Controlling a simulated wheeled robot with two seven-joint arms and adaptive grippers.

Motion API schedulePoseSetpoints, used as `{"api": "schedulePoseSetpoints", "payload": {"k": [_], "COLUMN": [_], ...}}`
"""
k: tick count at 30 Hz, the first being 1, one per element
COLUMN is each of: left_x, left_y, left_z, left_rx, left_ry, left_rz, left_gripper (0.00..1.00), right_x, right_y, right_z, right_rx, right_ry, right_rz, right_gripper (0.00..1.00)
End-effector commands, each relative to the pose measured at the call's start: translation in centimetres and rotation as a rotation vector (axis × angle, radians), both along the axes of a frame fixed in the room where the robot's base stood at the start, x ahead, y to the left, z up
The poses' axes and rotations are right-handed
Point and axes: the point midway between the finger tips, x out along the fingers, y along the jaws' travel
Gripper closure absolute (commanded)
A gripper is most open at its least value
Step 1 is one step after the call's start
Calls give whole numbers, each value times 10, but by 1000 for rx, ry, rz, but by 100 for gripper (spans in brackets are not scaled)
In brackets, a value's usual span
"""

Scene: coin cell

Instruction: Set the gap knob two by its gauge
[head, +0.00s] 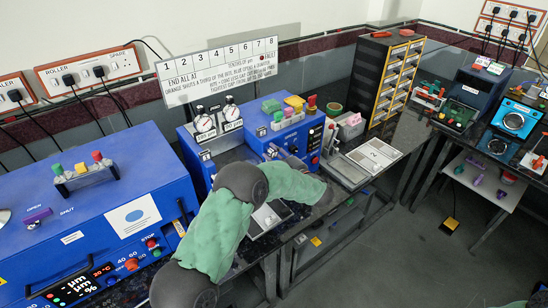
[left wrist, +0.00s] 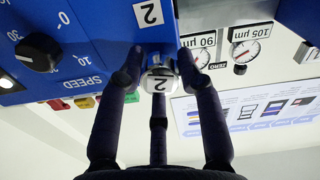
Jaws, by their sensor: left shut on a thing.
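The gap knob two (left wrist: 158,81), a silver knob with a "2" on its face, shows upside down in the left wrist view, below a white "2" plate (left wrist: 148,12) on the blue machine. My left gripper (left wrist: 160,66) is shut on it, fingers on both sides. In the head view my left gripper (head: 288,160) reaches the machine's front and hides the knob. Two dial gauges stand behind: one (left wrist: 197,57) has a "90 µm" label, the other (left wrist: 243,52) "105 µm". The gauges also show in the head view (head: 204,124). Their needles are too small to read surely. My right gripper is out of view.
A black speed knob (left wrist: 40,53) is beside the held knob. A white board (head: 218,70) with printed text stands behind the gauges. A blue machine (head: 90,225) stands at left, a yellow-black drawer cabinet (head: 385,80) at the back. A numbered plate (head: 374,154) lies at right.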

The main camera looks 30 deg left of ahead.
Motion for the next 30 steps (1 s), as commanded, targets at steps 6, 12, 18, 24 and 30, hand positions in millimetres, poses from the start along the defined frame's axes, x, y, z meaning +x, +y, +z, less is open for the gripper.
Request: {"api": "schedulePoseSetpoints", "payload": {"k": [6, 12, 18, 24, 30], "left_x": [0, 0, 0, 0, 0], "left_y": [0, 1, 1, 1, 1], "left_z": [0, 0, 0, 1, 2], "left_rx": [-65, -115, -149, -164, -168], "left_ry": [-165, -288, -369, -406, -414], "left_rz": [1, 1, 1, 2, 2], "left_gripper": [96, 96, 96, 96, 96], "right_x": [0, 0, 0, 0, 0], "right_y": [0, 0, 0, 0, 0], "right_z": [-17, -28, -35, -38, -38], "right_rx": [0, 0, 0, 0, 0], "right_ry": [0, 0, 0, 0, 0], "right_rz": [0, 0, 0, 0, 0], "right_gripper": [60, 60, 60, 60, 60]}}
